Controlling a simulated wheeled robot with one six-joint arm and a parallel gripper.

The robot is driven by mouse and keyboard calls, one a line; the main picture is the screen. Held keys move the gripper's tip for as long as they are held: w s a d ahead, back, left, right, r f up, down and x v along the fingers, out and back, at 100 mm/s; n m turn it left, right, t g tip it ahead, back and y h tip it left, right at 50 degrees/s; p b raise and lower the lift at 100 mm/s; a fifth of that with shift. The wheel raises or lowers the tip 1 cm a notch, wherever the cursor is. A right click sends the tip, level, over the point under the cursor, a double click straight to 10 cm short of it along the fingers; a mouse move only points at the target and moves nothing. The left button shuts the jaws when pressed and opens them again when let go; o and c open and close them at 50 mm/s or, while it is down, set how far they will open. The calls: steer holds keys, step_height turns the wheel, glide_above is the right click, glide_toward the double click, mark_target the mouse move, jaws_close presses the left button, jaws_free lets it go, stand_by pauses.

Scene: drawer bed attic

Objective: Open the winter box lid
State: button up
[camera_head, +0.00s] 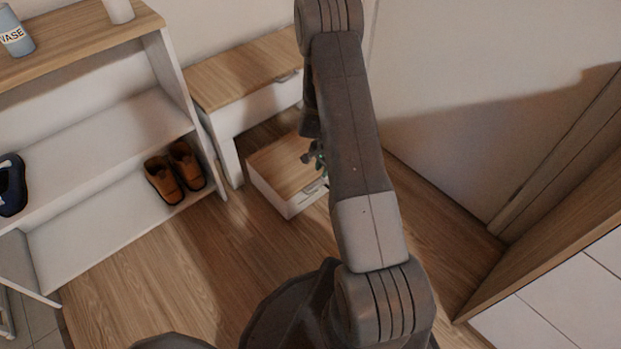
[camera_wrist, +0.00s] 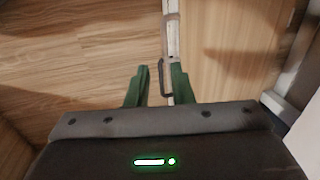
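The winter box (camera_head: 291,207) is a low white box with a wood-coloured lid (camera_head: 275,165). It sits on the floor, below and in front of a white bench, and its lid looks closed. My gripper (camera_head: 321,162) is over the right part of the box, mostly hidden behind my arm. In the wrist view my gripper (camera_wrist: 159,69) has its two green fingers apart. A dark bar handle (camera_wrist: 162,78) on the box's front edge shows between the fingers, close to the right one. I cannot tell whether they touch. The lid fills the right of that view (camera_wrist: 228,55).
The white bench with a wooden top (camera_head: 245,72) stands behind the box. A shelf unit (camera_head: 95,135) with brown shoes (camera_head: 174,172) is at left. A wall is right of the box. Wooden floor (camera_head: 185,260) is clear in front.

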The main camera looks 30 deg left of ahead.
steer(key=b, duration=0.5)
glide_toward(314, 190)
steer(key=f, duration=0.2)
steer(key=a+f, duration=0.1)
steer(key=f, duration=0.4)
steer(key=shift+w+a+f, duration=0.2)
steer(key=shift+w+f, duration=0.1)
steer(key=shift+f, duration=0.05)
jaws_close()
